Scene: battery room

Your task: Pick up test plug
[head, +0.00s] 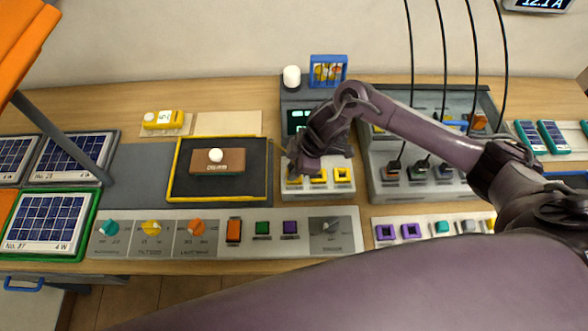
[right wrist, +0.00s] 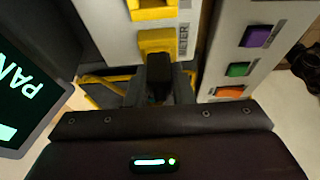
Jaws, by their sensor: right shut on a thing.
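My right gripper (head: 298,168) reaches down over the left end of a white strip with yellow sockets (head: 318,177). In the right wrist view its fingers (right wrist: 158,95) are shut on a black test plug (right wrist: 158,70). The plug is right against a yellow socket (right wrist: 157,40) on the white strip; I cannot tell whether it sits in the socket. My left gripper is not in view.
A yellow-rimmed black tray (head: 170,185) holding a brown block (head: 218,161) lies left of my right gripper. A grey control panel (head: 270,245) with knobs and buttons runs along the front. Black cables (head: 442,60) hang over the grey unit at right.

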